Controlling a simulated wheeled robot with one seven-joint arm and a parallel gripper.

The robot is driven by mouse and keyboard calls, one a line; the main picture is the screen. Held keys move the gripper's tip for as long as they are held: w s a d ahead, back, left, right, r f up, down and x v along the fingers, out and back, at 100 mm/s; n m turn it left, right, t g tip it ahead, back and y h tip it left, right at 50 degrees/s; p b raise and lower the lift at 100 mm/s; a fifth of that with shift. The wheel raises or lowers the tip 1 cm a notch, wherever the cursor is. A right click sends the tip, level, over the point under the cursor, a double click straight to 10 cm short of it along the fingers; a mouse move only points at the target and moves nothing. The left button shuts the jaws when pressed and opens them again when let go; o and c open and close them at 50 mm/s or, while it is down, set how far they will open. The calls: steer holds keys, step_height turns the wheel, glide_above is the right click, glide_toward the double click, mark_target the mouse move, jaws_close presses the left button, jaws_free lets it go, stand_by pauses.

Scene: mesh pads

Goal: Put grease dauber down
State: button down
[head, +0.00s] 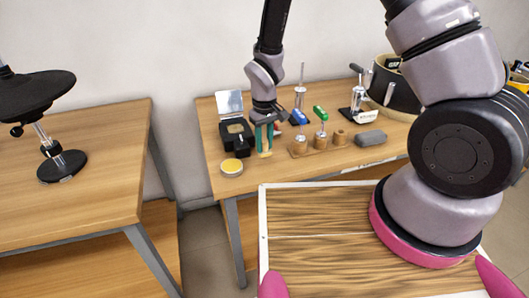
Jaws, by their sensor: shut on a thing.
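My gripper (267,117) is at the left part of the far table, beside a small black open case. It is shut on a tool with teal sides and a tan middle (264,142), which hangs below the fingers and looks close to upright. I take this tool to be the grease dauber, but it is small in the head view. The fingers hide its upper end. I cannot tell whether its lower end touches the table.
The black case (236,138) has its lid up. A yellow-topped tin (232,167) sits near the front edge of the far table (205,118). Right of my gripper are a wooden rack (325,150) with blue and green-handled tools, a grey block (370,138) and a black pot (392,92).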

mark_target(264, 152)
steer(key=shift+f, duration=1.85)
steer(key=shift+f, duration=0.15)
steer(key=c, duration=0.6)
jaws_free()
step_height(264, 152, up, 12)
steer(key=shift+r, duration=0.25)
